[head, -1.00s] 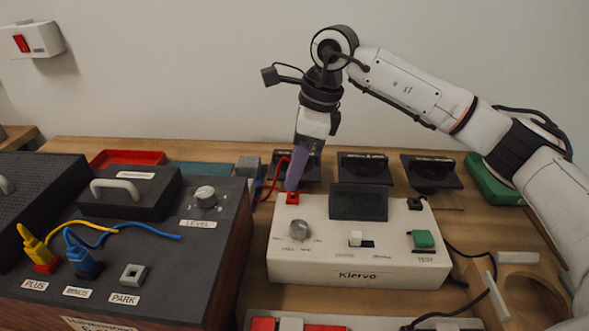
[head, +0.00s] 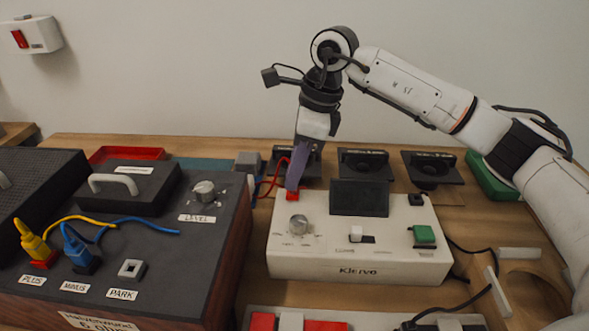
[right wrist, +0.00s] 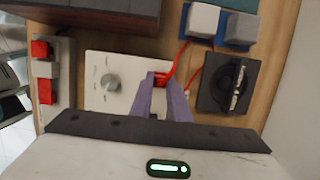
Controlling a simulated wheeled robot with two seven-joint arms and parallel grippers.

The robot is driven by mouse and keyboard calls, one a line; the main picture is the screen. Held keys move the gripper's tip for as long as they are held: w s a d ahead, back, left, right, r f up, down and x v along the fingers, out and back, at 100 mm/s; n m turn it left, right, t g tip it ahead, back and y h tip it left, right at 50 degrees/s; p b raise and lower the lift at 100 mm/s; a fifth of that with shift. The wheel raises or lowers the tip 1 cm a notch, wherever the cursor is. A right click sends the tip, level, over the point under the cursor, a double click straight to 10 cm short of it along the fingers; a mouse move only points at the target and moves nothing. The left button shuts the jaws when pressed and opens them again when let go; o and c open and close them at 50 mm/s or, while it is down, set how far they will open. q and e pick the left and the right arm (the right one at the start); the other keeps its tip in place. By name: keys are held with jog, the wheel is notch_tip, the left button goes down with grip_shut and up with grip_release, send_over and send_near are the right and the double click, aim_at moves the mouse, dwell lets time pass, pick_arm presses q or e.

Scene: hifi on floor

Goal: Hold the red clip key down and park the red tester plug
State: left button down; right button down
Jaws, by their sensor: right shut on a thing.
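My right gripper (head: 292,187) points down at the back left of the white Klervo tester box (head: 345,268). Its purple fingers are shut on the red tester plug (head: 292,196), which is mostly hidden between them. In the right wrist view the fingers close around the red plug (right wrist: 158,79) at the tester's edge, and a red wire leads up from it. I cannot tell whether the plug is fully seated. A low unit at the front edge has red keys (head: 325,325) beside a pale block; which one is the red clip key is unclear. My left gripper is not in view.
The dark box (head: 190,283) on the left has a yellow plug (head: 32,243) at PLUS, a blue plug (head: 77,249) at MINUS and an empty-looking PARK socket (head: 132,268). Grey clip blocks (head: 247,162) and black stands (head: 366,162) are behind the tester. A red tray (head: 124,154) lies at the back.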

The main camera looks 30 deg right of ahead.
jog(key=shift+f, duration=0.2)
dwell(0.5)
jog(key=c, duration=1.6)
grip_release()
jog(key=p+v, duration=0.1)
jog(key=v, duration=0.4)
jog(key=p+v, duration=0.2)
jog(key=v, duration=0.3)
jog(key=a+p+v, duration=0.1)
jog(key=p+v, duration=0.1)
jog(key=v, duration=0.3)
jog(key=shift+w+a+r, duration=0.1)
jog(key=shift+w+r, duration=0.15)
jog(key=shift+w, duration=0.1)
jog(key=shift+a, duration=0.1)
